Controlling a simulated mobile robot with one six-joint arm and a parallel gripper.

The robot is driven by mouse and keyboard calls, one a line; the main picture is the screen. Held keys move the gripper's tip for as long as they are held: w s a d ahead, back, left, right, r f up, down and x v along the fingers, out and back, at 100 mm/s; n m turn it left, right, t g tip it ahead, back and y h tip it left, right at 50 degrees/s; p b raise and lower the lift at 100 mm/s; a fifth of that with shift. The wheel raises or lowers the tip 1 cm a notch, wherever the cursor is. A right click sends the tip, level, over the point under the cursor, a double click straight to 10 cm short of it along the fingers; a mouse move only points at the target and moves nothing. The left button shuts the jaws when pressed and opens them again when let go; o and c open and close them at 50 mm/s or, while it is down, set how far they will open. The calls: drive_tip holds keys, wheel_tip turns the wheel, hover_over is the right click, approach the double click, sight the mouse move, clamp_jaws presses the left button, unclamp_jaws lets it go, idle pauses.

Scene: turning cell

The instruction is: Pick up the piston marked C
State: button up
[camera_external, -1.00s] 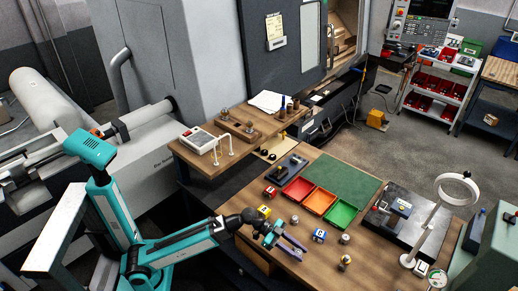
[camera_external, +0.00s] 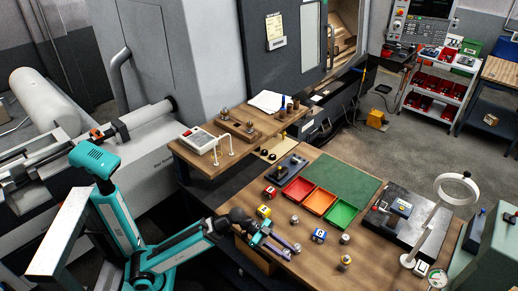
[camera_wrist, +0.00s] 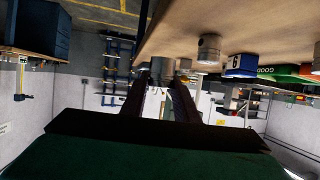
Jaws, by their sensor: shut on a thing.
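My gripper (camera_external: 291,251) is low over the front edge of the wooden bench, its two long fingers pointing right. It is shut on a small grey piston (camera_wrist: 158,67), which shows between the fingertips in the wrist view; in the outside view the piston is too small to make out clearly. Its letter cannot be read. Other metal pistons stand on the bench: one (camera_external: 295,219) behind my fingers, one (camera_external: 345,239) to the right, and one with a yellowish part (camera_external: 345,262) nearer the front. No letters are legible on them.
A blue-and-white block (camera_external: 319,236) stands right of my fingers. A yellow block (camera_external: 264,211) and a red block (camera_external: 270,192) are behind the gripper. Red (camera_external: 297,190), orange (camera_external: 319,202) and green (camera_external: 342,214) trays lie farther back. A ring lamp (camera_external: 456,188) stands at right.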

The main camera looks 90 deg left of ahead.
drive_tip(key=shift+s+a+b, duration=0.1)
drive_tip(key=shift+s+b, duration=0.25)
drive_tip(key=shift+s, duration=0.55)
